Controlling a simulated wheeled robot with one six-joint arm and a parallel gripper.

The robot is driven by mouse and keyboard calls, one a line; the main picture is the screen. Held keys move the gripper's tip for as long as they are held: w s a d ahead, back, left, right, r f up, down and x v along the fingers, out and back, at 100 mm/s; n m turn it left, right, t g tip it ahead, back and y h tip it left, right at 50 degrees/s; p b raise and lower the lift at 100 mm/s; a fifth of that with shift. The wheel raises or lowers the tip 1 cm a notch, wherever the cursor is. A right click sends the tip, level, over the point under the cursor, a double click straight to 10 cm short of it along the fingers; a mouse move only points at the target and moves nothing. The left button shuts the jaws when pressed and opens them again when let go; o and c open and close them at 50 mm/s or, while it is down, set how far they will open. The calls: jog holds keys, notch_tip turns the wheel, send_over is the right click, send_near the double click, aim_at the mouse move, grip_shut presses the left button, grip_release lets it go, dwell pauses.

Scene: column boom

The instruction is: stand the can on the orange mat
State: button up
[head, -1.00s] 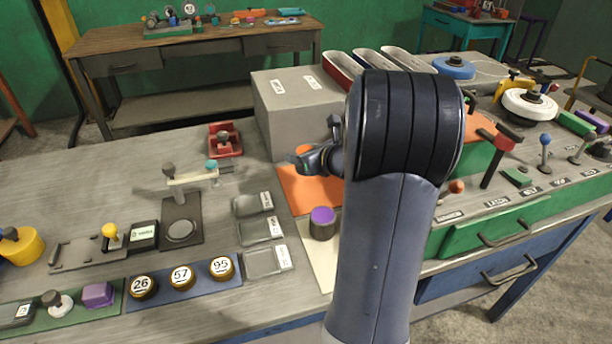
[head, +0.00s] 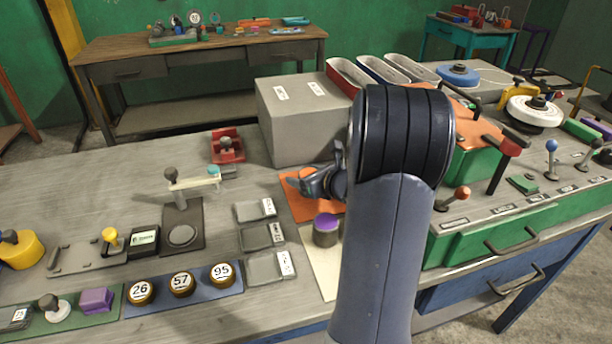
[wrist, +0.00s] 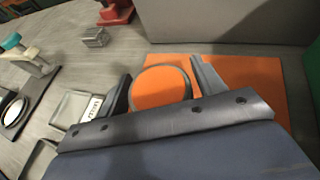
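The can (wrist: 160,88) has an orange top with a dark grey rim. In the wrist view it sits between the two fingers of my gripper (wrist: 163,85), which appear closed on its sides. The orange mat (wrist: 265,77) spreads behind and around it. In the head view my gripper (head: 316,184) is low over the orange mat (head: 298,207), in front of the grey box. The can is mostly hidden there by my gripper and arm. I cannot tell whether its base touches the mat.
A purple-topped can (head: 326,230) stands on a cream mat (head: 322,265) just in front of the orange mat. A large grey box (head: 300,125) stands close behind. Grey trays (head: 262,236) lie to the left, beside a lever stand (head: 182,225).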

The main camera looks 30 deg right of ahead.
aim_at(306, 171)
jog(key=shift+o, duration=0.8)
jog(key=shift+r, duration=0.2)
jog(key=p+v, duration=0.1)
jog(key=v, duration=1.1)
jog(key=shift+f, duration=0.15)
jog(key=x, duration=0.6)
jog(key=b+x, duration=0.1)
jog(key=x, duration=0.5)
jog(key=shift+w+f, duration=0.15)
jog(key=shift+f, duration=0.2)
notch_tip(306, 171, up, 3)
jog(key=shift+p, duration=0.5)
jog(key=shift+r, duration=0.5)
